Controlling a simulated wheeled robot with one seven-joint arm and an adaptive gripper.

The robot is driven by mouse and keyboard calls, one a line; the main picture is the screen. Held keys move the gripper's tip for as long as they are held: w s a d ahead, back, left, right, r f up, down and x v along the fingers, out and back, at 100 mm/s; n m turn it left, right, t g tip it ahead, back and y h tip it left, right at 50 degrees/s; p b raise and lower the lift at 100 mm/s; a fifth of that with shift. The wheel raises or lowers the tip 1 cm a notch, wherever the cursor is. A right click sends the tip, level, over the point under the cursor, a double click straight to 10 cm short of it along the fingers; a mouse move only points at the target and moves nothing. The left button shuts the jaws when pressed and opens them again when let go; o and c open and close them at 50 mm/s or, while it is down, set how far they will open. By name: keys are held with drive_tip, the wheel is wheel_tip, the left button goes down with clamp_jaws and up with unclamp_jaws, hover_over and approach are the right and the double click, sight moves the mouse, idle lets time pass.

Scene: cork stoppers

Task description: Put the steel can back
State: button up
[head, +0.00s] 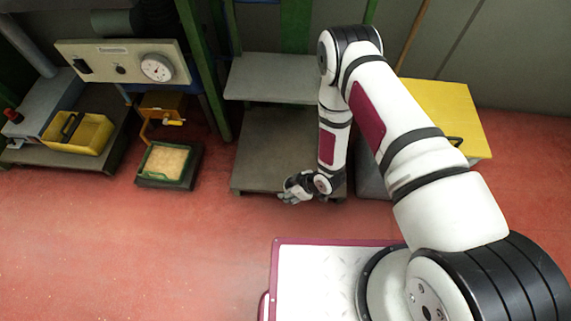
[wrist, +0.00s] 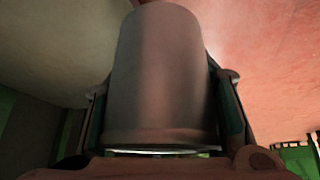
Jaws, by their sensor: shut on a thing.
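The steel can (wrist: 162,80) fills the middle of the wrist view as a dull grey cylinder. My gripper (wrist: 165,90) is shut on it, with one finger on each side of the can. In the head view my gripper (head: 290,194) is at the front edge of the low grey shelf (head: 265,150), close to its right part. The can cannot be made out clearly in the head view. Whether the can touches any surface is not clear.
An upper grey shelf (head: 270,78) is above the low one. A yellow-topped bin (head: 440,110) stands right of my arm. Left are a tray of pale cork pieces (head: 165,160), a yellow crate (head: 90,133) and a gauge panel (head: 125,64). The red floor in front is clear.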

drive_tip(key=shift+s+a+f, duration=0.25)
drive_tip(key=shift+s, duration=0.3)
drive_tip(key=shift+w+a+f, duration=0.1)
drive_tip(key=shift+w+a, duration=0.05)
drive_tip(key=w+a+b, duration=0.2)
drive_tip(key=w, duration=0.2)
drive_tip(key=w+a+f+b, duration=0.1)
drive_tip(key=w+b, duration=0.1)
drive_tip(key=w, duration=0.3)
drive_tip(key=w+a+b, duration=0.2)
drive_tip(key=w, duration=0.3)
drive_tip(key=shift+w+a+f, duration=0.2)
drive_tip(key=shift+a, duration=0.15)
wheel_tip(320, 180, down, 4)
drive_tip(key=shift+s+r+b, duration=0.1)
drive_tip(key=shift+r+b, duration=0.05)
drive_tip(key=shift+b, duration=1)
drive_tip(key=shift+r, duration=0.1)
drive_tip(key=o, duration=1.2)
